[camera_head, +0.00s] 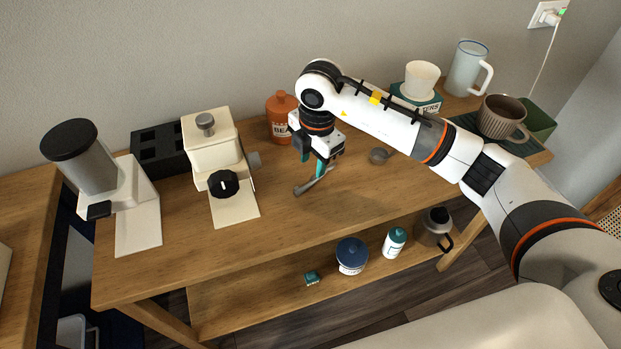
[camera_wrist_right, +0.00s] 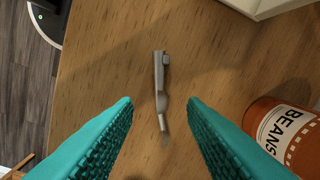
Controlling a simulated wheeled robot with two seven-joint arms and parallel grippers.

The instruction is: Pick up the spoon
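The spoon (camera_head: 302,188) is a small grey metal piece lying on the wooden tabletop, below my right gripper (camera_head: 313,168). In the right wrist view the spoon (camera_wrist_right: 159,75) lies lengthwise in the middle, lined up with the gap between the teal fingers. My right gripper is open, with the fingers pointing down and nothing held between them. In the head view the fingers hide part of the spoon. I cannot tell exactly how high the fingertips are above the table. My left gripper is not in view.
An orange beans jar (camera_head: 281,118) stands just behind the gripper. A cream coffee machine (camera_head: 213,150) and a grinder (camera_head: 95,165) are at left. The tabletop (camera_head: 345,205) in front is clear.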

